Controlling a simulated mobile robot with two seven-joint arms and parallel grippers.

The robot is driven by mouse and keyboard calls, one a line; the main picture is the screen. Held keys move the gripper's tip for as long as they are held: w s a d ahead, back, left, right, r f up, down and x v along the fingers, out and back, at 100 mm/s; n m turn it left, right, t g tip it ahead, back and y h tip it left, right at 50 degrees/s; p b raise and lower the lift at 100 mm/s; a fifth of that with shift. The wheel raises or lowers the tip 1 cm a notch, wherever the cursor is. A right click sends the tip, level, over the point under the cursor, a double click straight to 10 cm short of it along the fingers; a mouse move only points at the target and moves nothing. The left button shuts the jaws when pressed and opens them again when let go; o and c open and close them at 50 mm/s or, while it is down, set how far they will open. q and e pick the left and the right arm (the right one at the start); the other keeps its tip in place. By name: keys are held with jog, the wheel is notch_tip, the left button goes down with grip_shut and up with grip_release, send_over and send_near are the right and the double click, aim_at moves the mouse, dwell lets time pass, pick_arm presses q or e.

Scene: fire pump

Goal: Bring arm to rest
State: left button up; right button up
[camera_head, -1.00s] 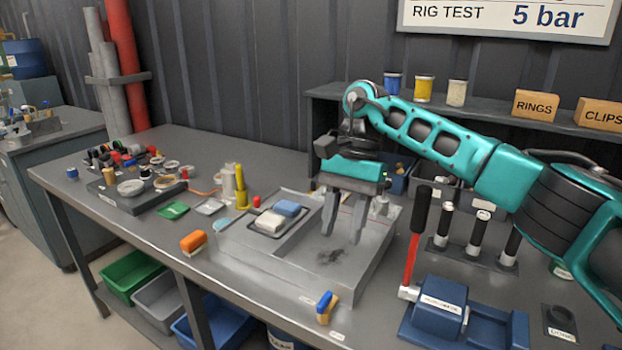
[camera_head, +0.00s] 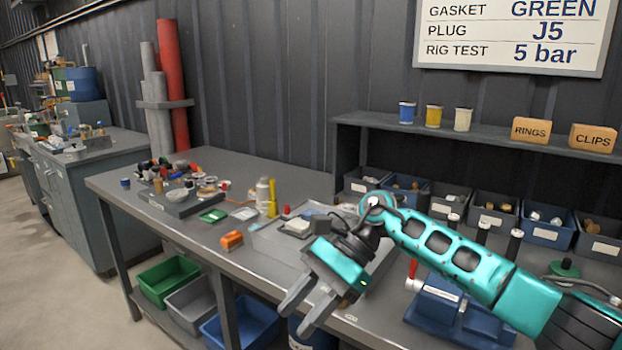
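My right arm comes in from the right, teal and black. Its gripper (camera_head: 297,308) hangs in front of the workbench's front edge, tilted down and to the left. Its two grey fingers are apart, with nothing seen between them. The workbench (camera_head: 215,172) is grey. My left gripper does not show.
An orange block (camera_head: 231,240) lies near the bench's front edge. A blue test pump (camera_head: 440,312) stands under my forearm. Green (camera_head: 168,281), grey and blue (camera_head: 240,324) bins sit below the bench. Small bins (camera_head: 547,231) line the back.

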jog(key=s+a+m+y, duration=0.4)
jog(key=a+m+y, duration=0.3)
jog(key=y, duration=0.1)
jog(key=d+f+n+t+h, duration=0.4)
jog(key=d+f+n+t, duration=0.25)
jog(key=n+t, duration=0.7)
jog(key=d+f+n+t+h, duration=0.3)
jog(key=d+f+n+t, duration=0.45)
jog(key=n, duration=1.05)
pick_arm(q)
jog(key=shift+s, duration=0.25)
pick_arm(e)
jog(key=s+d+f+m+g+h, duration=0.4)
jog(key=s+d+f+m+h, duration=0.3)
jog(key=s+d+f+m, duration=0.5)
jog(key=shift+s+g, duration=0.4)
jog(key=shift+s, duration=0.35)
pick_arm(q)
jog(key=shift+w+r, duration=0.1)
